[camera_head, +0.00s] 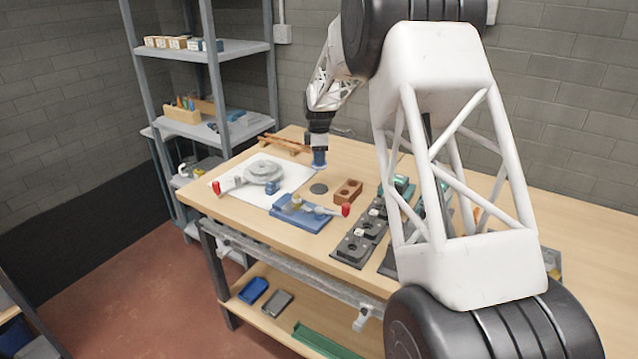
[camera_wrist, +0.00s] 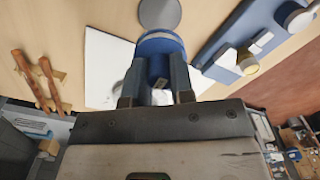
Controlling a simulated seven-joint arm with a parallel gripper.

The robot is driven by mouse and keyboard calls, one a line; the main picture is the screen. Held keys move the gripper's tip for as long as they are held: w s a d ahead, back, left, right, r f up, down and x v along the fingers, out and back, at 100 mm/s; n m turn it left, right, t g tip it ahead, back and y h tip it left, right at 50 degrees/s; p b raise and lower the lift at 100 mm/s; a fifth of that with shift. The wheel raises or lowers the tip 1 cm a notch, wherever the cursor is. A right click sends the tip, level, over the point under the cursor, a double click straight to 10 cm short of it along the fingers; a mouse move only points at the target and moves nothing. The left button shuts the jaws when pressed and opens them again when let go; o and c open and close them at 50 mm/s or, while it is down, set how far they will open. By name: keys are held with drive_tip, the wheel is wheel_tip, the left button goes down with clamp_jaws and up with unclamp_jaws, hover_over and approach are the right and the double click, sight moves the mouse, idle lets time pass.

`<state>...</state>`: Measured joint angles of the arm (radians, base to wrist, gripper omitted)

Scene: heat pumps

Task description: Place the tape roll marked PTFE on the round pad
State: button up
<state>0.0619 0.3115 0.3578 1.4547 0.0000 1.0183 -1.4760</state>
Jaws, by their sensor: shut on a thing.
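A blue tape roll (camera_wrist: 160,44) with a pale rim sits between the two fingers of my gripper (camera_wrist: 157,82) in the wrist view. My gripper is shut on it. In the head view the same blue roll (camera_head: 319,160) hangs at the end of my arm, above the bench. No PTFE mark can be read on it. The round pad (camera_head: 319,188) is a flat dark grey disc on the bench, bare, just below the roll in the picture. It also shows at the top of the wrist view (camera_wrist: 159,12), apart from the roll.
A white sheet (camera_head: 292,177) with a round grey device (camera_head: 262,172) and a small blue piece (camera_head: 271,187) lies left of the pad. A blue fixture (camera_head: 300,213) stands in front. A brown block (camera_head: 348,191) is at the right. Wooden sticks (camera_head: 287,145) lie behind.

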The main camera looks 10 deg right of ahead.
sight(319, 166)
drive_tip(key=shift+f, duration=1.85)
drive_tip(key=shift+f, duration=2.5)
drive_tip(key=shift+f, duration=0.15)
drive_tip(key=o, duration=0.8)
drive_tip(key=shift+c, duration=0.2)
drive_tip(key=shift+r, duration=6.15)
